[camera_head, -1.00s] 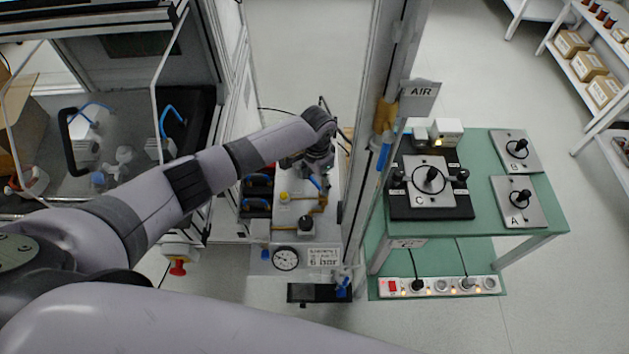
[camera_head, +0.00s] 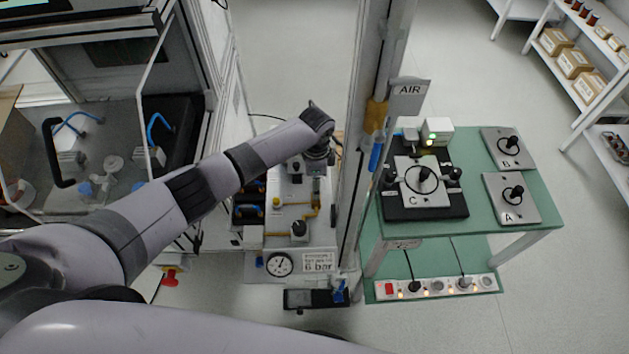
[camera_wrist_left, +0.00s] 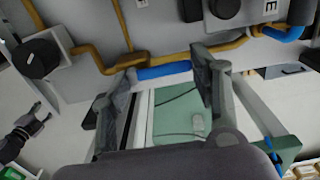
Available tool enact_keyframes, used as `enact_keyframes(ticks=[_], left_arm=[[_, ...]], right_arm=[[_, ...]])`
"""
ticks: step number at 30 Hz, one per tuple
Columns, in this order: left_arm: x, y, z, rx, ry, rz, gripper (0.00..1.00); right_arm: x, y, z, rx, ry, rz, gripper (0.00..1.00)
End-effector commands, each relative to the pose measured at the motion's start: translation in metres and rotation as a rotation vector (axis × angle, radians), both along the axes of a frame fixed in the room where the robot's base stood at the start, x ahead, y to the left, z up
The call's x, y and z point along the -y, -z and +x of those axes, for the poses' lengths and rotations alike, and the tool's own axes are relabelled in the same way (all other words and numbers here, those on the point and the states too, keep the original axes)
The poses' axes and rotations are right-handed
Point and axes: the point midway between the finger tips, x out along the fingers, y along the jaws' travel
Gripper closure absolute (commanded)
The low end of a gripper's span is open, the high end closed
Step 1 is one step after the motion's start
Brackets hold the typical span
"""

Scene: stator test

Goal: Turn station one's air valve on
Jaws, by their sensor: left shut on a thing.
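My left gripper (camera_head: 318,152) reaches over the white air panel (camera_head: 290,240), close to the framework post. In the left wrist view its two fingers (camera_wrist_left: 160,85) stand on either side of a blue lever (camera_wrist_left: 164,72), which lies beside the brass pipe (camera_wrist_left: 95,52). The gripper is shut on this lever. The lever looks roughly in line with the pipe there; its far end is partly hidden by the fingers. In the head view my wrist hides the lever. A round gauge (camera_head: 280,264) sits at the panel's front, beside a "6 bar" label (camera_head: 318,262).
The metal post (camera_head: 362,120) with a yellow fitting, a blue handle (camera_head: 375,157) and the AIR sign (camera_head: 408,88) stands right of my gripper. A green table (camera_head: 460,145) with fixtures A, B and C is beyond. A glass-sided cabinet (camera_head: 100,130) is at left.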

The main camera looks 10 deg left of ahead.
Motion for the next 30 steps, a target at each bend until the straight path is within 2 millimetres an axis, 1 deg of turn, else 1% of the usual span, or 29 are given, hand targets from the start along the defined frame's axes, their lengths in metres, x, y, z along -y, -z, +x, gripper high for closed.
enact_keyframes(ticks=[14, 15, 24, 30], left_arm=[[-0.0005, -0.0016, 0.0024, 0.006, 0.017, 0.002, 0.72], [-0.0005, -0.0016, 0.0024, 0.006, 0.017, 0.002, 0.43], [0.0002, -0.0009, 0.0013, 0.003, 0.015, 0.000, 0.23], [0.0004, -0.0005, 0.0007, 0.002, 0.014, 0.000, 0.23]], right_arm=[[0.0001, 0.0001, -0.0002, 0.000, 0.000, 0.000, 0.57], [0.0001, 0.0001, -0.0002, 0.000, 0.000, 0.000, 0.57], [0.0002, 0.0001, -0.0003, 0.000, 0.000, 0.000, 0.57], [0.0002, 0.0002, -0.0003, -0.001, 0.000, 0.000, 0.57]])
